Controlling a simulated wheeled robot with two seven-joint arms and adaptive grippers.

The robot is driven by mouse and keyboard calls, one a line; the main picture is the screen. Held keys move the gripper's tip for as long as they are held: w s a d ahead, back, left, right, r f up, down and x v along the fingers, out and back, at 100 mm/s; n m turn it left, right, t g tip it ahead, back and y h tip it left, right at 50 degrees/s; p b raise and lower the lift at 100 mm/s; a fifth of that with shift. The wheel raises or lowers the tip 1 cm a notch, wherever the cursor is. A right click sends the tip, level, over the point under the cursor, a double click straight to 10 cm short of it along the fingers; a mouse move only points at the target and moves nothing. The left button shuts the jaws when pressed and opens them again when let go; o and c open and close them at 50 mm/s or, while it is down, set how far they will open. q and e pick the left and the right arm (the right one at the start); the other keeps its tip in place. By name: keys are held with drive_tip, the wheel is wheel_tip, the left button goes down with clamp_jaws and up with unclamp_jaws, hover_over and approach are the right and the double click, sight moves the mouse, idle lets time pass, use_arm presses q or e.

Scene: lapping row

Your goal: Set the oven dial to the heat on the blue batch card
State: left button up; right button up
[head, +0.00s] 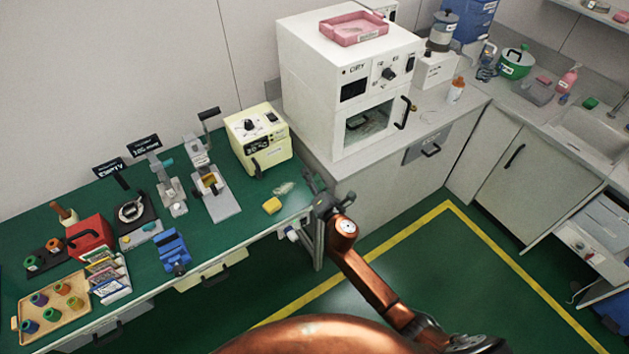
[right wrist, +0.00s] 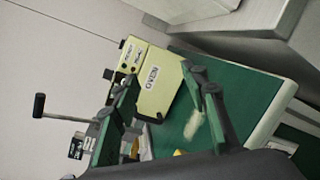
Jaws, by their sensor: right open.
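The pale yellow oven (head: 258,150) stands at the right part of the green bench top. It has a black knob (head: 248,124) on its upper panel; its setting is too small to read. In the right wrist view the oven (right wrist: 152,90) appears tilted, with an OVEN label. My right gripper (head: 320,189) is open and empty, just right of and nearer than the oven, near the bench's right end. In the wrist view its fingers (right wrist: 158,76) frame the oven, apart from it. A rack of coloured cards (head: 107,276) stands at the left; I cannot make out the blue card's text. My left gripper is not seen.
A yellow block (head: 272,205) and a small clear item (head: 284,188) lie in front of the oven. A lever press (head: 210,185) stands left of it. A tall white cabinet (head: 310,95) with its own dial stands behind to the right. Open floor (head: 400,270) lies right of the bench.

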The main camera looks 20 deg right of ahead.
drive_tip(key=shift+s+d+f, duration=0.15)
drive_tip(key=shift+d+f, duration=0.05)
